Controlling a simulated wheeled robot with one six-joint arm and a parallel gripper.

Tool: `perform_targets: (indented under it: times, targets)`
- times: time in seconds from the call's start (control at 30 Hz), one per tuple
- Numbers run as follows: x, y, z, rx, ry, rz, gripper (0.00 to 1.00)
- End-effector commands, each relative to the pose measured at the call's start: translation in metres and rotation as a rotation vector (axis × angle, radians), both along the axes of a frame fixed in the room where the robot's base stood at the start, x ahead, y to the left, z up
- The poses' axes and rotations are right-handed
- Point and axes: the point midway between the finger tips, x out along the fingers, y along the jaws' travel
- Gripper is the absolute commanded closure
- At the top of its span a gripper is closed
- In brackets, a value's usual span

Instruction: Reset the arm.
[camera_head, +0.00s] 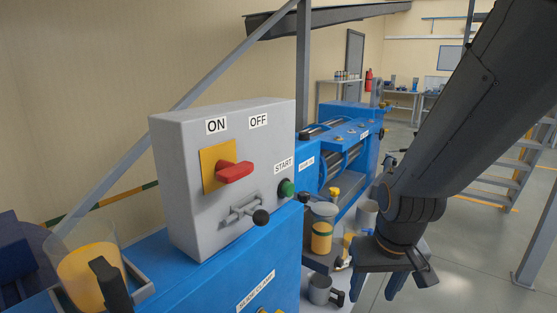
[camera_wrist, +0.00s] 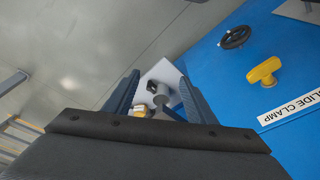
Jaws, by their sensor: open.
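My arm comes in from the upper right of the head view, bent at the wrist. My gripper (camera_head: 388,282) hangs at its end, fingers pointing down, to the right of the blue machine. It is open and I see nothing held in it. In the wrist view my gripper (camera_wrist: 157,82) shows two dark blue fingers spread apart. Between and beyond them are a white surface (camera_wrist: 160,73) and a small yellow and metal part (camera_wrist: 143,109), apart from the fingers. The dark wrist hides what lies lower in that view.
A grey control box (camera_head: 222,180) has a red switch (camera_head: 235,172), green button (camera_head: 287,188) and black-knobbed lever (camera_head: 261,217). A yellow-filled container (camera_head: 321,234) and metal cup (camera_head: 319,289) stand near my gripper. The wrist view shows a yellow clamp knob (camera_wrist: 264,71) and black handwheel (camera_wrist: 236,37). Open floor (camera_head: 465,245) lies right.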

Motion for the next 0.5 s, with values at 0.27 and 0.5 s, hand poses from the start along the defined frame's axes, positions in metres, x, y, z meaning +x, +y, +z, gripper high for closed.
perform_targets:
  times: [0.27, 0.5]
  targets:
    - [-0.005, 0.000, -0.065, 0.000, 0.096, -0.002, 0.49]
    - [-0.014, 0.001, -0.101, 0.002, 0.174, -0.003, 0.49]
